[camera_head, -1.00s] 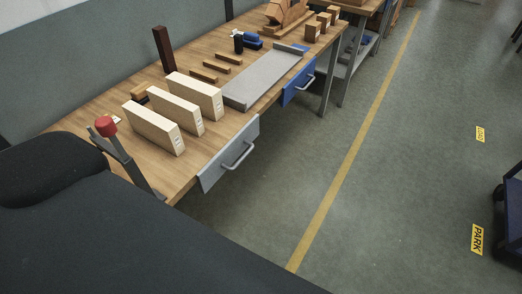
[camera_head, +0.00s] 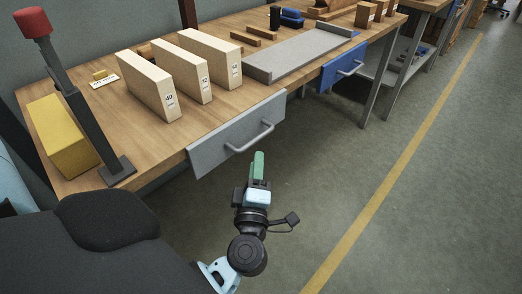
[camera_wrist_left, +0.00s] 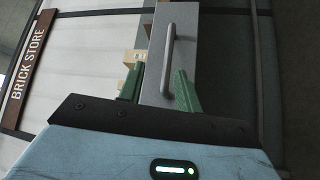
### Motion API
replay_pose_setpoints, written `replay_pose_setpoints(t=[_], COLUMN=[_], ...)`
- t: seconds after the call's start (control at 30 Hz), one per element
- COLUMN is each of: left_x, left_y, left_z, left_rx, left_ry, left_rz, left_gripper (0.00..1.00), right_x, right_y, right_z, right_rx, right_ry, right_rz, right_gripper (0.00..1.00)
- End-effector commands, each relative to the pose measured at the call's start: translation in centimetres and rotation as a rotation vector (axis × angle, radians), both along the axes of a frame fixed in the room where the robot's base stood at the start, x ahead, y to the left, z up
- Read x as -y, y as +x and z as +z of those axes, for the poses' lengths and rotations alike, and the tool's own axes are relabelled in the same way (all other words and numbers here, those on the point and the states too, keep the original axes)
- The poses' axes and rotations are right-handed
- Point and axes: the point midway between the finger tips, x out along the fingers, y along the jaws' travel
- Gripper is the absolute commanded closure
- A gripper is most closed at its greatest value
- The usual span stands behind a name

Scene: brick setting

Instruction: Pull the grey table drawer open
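The grey drawer front (camera_head: 222,140) sits along the table's front edge and looks shut. Its bar handle (camera_head: 250,137) stands out from it. My left gripper (camera_head: 258,166) has green fingers and is just below and in front of the handle. In the left wrist view the two fingers (camera_wrist_left: 156,84) are apart with nothing held. There the handle (camera_wrist_left: 169,50) runs lengthwise, its near end between the fingers in the picture; I cannot tell how deep it lies. My right gripper is not in view.
On the wooden tabletop (camera_head: 130,118) stand several pale blocks (camera_head: 152,87), a yellow block (camera_head: 59,138), a red-topped lever (camera_head: 66,85) and a grey tray (camera_head: 300,52). A blue drawer (camera_head: 343,68) is farther right. The floor in front is clear.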

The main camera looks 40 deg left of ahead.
Motion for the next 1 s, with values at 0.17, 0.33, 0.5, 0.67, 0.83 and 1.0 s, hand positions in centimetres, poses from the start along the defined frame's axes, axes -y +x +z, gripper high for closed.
replay_pose_setpoints(t=[0.17,0.33,0.5,0.67,0.83,1.0], left_x=[-0.9,-1.0,-1.6,-3.0,-4.6,-5.7], left_y=[1.3,1.4,2.1,3.8,5.7,6.9], left_z=[-0.9,-0.7,-0.6,-0.2,0.1,0.2], left_rx=[0.023,0.026,0.027,0.028,0.027,0.025], left_ry=[-0.11,-0.125,-0.123,-0.121,-0.121,-0.12], left_rz=[0.058,0.066,0.065,0.065,0.064,0.065], left_gripper=[0.66,0.66,0.66,0.66,0.66,0.66], right_x=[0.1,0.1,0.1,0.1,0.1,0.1], right_y=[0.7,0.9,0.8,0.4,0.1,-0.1], right_z=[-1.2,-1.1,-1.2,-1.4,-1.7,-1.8], right_rx=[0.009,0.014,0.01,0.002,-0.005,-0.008], right_ry=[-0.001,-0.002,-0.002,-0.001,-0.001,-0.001], right_rz=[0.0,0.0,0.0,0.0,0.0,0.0], right_gripper=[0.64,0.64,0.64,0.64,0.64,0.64])
